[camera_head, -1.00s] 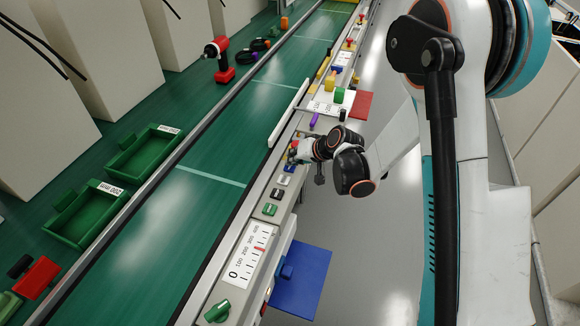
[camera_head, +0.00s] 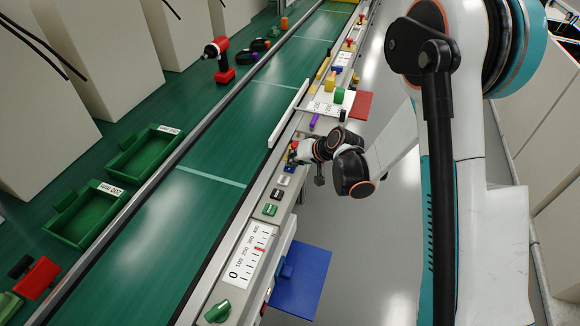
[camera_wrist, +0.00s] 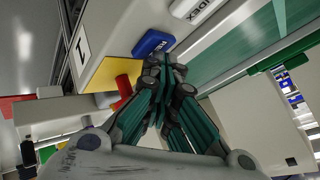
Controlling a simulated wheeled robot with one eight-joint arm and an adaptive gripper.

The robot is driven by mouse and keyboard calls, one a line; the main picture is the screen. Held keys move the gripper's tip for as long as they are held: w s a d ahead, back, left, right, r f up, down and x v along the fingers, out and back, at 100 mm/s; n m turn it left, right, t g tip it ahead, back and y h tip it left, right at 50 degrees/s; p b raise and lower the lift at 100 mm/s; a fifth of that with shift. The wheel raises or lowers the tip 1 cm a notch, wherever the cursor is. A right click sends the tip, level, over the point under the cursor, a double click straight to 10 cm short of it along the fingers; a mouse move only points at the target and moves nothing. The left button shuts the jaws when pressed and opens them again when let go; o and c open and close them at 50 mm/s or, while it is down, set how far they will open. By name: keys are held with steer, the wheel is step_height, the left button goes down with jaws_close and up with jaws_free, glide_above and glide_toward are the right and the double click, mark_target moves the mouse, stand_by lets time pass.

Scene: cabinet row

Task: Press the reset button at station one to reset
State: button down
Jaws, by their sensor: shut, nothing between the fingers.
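My gripper (camera_wrist: 172,72) is shut and empty. In the wrist view its fingertips are just below a blue button (camera_wrist: 153,43) on the control panel's edge. The blue button's lettering is partly covered, and I cannot tell whether fingers and button touch. A white button (camera_wrist: 195,8) marked INDEX sits beyond it. A red knob on a yellow box (camera_wrist: 112,72) lies to the left, near a plate marked 1 (camera_wrist: 82,45). In the head view my gripper (camera_head: 297,153) is low over the panel and its wrist hides much of that spot.
A green conveyor (camera_head: 215,165) runs alongside. A blue plate (camera_head: 302,281) juts out right. Open floor lies right of the panel.

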steer(key=shift+r, duration=0.65)
steer(key=shift+r+p, duration=1.65)
steer(key=shift+r, duration=0.85)
steer(key=shift+r, duration=0.1)
steer(key=s+d+r+h, duration=0.2)
steer(key=s+d+r, duration=0.35)
steer(key=r, duration=0.25)
steer(key=s+d+r+h, duration=0.1)
steer(key=s+d+r, duration=0.3)
steer(key=s+r, duration=0.4)
steer(key=s+d+r+h, duration=0.1)
steer(key=s+d, duration=0.3)
steer(key=s, duration=0.5)
steer(key=s+d+r+h, duration=0.2)
steer(key=s+d, duration=0.3)
steer(key=s, duration=0.4)
steer(key=shift+d+r+t+h, duration=0.15)
steer(key=shift+r+t+h, duration=0.15)
steer(key=shift+r+t, duration=0.15)
